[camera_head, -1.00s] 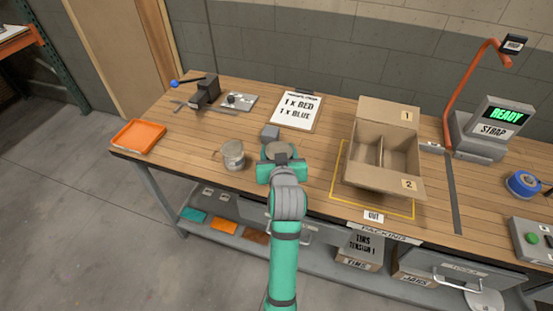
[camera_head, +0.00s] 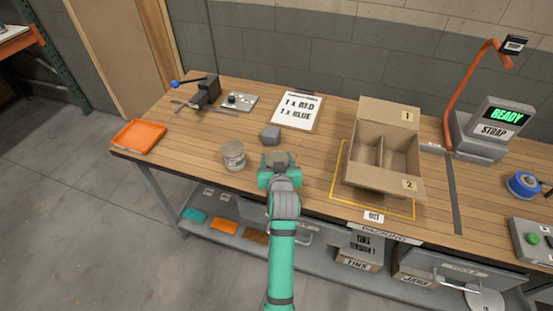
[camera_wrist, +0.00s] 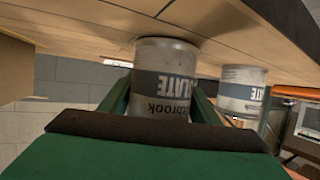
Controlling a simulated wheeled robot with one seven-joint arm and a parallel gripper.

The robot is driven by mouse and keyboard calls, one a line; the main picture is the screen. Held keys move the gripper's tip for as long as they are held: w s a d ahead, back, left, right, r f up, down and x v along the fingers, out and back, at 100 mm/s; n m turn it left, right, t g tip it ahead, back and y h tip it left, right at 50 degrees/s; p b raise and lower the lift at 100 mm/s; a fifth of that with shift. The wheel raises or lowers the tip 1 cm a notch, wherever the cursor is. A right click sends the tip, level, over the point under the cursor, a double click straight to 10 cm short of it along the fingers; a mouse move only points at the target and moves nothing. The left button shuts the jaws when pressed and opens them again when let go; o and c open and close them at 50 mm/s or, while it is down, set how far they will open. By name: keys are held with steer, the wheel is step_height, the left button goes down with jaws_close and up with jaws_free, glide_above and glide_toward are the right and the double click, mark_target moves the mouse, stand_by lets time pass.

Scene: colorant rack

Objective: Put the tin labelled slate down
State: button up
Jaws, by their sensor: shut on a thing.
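The tin labelled slate (camera_wrist: 163,78) is a pale metal can with a dark band, and part of its label reads "LATE" in the wrist view. It is between the two fingers of my gripper (camera_head: 279,168), which is shut on it. The wrist picture is upside down, and the tin's base appears to meet the wooden bench top, with a shadow at its edge.
A second tin (camera_head: 234,155) stands just left of my gripper and also shows in the wrist view (camera_wrist: 243,95). An open divided carton (camera_head: 378,178) stands to the right, an orange tray (camera_head: 138,136) far left.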

steer(key=shift+f, duration=0.1)
steer(key=o, duration=1.1)
steer(key=shift+r, duration=0.2)
steer(key=v, duration=1.2)
steer(key=shift+a, duration=0.1)
